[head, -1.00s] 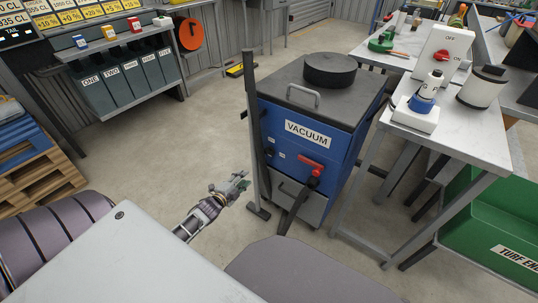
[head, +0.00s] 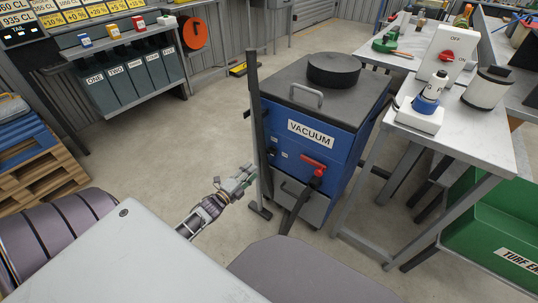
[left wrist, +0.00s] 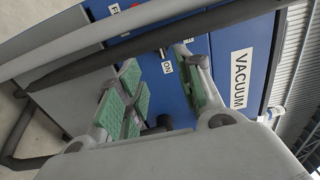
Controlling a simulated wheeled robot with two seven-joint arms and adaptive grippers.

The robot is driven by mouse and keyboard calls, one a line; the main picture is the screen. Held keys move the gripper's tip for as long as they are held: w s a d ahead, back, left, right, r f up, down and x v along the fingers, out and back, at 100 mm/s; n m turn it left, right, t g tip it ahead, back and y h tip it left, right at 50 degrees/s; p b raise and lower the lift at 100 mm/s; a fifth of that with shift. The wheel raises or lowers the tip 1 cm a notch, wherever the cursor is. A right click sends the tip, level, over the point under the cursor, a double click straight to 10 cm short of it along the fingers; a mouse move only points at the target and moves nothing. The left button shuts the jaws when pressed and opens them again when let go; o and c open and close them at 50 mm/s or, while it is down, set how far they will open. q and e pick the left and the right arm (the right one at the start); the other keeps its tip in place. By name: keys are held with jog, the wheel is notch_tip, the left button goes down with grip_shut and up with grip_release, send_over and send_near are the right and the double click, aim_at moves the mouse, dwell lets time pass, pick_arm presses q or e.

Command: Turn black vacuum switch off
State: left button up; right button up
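The blue vacuum (head: 338,138) stands on the floor in the middle of the head view, with small white labels on its front left. In the left wrist view the vacuum's blue front (left wrist: 215,60) shows an "ON" label (left wrist: 167,68). A small dark part just above that label may be the black switch; its position cannot be told. My left gripper (head: 246,174) is left of the vacuum, beside the upright dark pole. In the left wrist view the gripper (left wrist: 156,58) is open and empty, its green-padded fingers apart before the panel. My right gripper is not in view.
The dark upright pole (head: 256,120) stands close before the vacuum's left edge. A red handle (head: 314,166) and a black hose (head: 299,203) are on its front. A grey table (head: 470,125) stands at right.

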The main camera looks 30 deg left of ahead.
aim_at(269, 153)
pick_arm(q)
jog(key=w+b, duration=0.1)
jog(key=w, duration=0.2)
jog(key=w+b, duration=0.1)
jog(key=w, duration=0.5)
jog(key=shift+w+d+b, duration=0.2)
jog(key=shift+d+b, duration=0.2)
jog(key=shift+w+d+b, duration=0.1)
jog(key=shift+w+b, duration=0.35)
jog(key=shift+w, duration=1.65)
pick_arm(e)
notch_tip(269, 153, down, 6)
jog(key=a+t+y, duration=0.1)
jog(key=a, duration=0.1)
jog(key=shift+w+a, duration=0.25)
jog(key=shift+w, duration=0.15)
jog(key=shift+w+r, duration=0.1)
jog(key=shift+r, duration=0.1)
pick_arm(q)
grip_shut()
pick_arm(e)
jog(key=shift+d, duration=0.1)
